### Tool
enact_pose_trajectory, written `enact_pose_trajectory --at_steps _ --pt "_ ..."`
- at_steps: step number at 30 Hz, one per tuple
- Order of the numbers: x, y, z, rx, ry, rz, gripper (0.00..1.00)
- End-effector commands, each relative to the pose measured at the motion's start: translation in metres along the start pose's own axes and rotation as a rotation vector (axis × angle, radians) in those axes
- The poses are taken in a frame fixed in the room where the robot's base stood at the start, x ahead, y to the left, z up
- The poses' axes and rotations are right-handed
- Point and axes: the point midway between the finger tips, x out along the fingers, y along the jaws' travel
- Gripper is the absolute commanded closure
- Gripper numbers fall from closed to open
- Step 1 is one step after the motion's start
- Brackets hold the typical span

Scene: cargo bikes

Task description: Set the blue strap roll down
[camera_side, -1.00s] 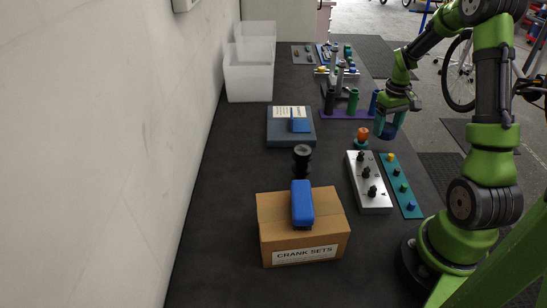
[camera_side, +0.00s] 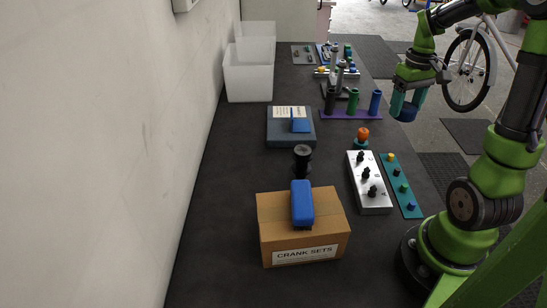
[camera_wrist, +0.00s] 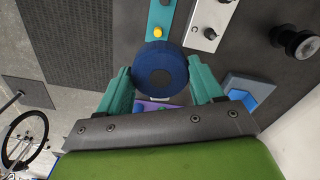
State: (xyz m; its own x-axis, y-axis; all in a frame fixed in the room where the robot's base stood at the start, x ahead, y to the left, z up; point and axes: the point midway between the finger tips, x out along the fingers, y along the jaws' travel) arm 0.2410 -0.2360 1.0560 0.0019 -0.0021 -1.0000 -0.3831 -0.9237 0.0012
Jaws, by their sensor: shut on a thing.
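My gripper (camera_side: 405,108) is at the right of the side view, held up beside the table's right edge, right of the purple rack. Its teal fingers are shut on the blue strap roll (camera_side: 406,110). In the wrist view the roll is a dark blue disc (camera_wrist: 160,69) between the two fingers of my gripper (camera_wrist: 161,84). The roll is in the air and touches only the fingers.
The purple rack (camera_side: 336,115) holds upright dark, green and blue cylinders. An orange knob (camera_side: 363,133), a silver knob panel (camera_side: 368,190) and a teal strip (camera_side: 402,190) lie nearer. A cardboard box (camera_side: 275,235) carries a blue block. Bare dark tabletop (camera_side: 225,190) shows at left.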

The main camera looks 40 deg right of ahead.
Motion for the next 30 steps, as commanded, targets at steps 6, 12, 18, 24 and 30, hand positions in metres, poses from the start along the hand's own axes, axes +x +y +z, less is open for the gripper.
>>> enact_pose_trajectory --at_steps 6,12,18,24,30 --pt "0.001 -0.044 -0.026 -0.123 -0.004 0.003 0.67" --pt "0.0 -0.105 -0.05 -0.276 -0.005 0.007 0.67" --pt "-0.001 -0.205 -0.063 -0.497 -0.003 0.011 0.67" --pt "-0.002 -0.314 -0.046 -0.727 -0.001 0.013 0.67" --pt "-0.001 -0.413 0.0 -0.944 0.0 0.01 0.67"
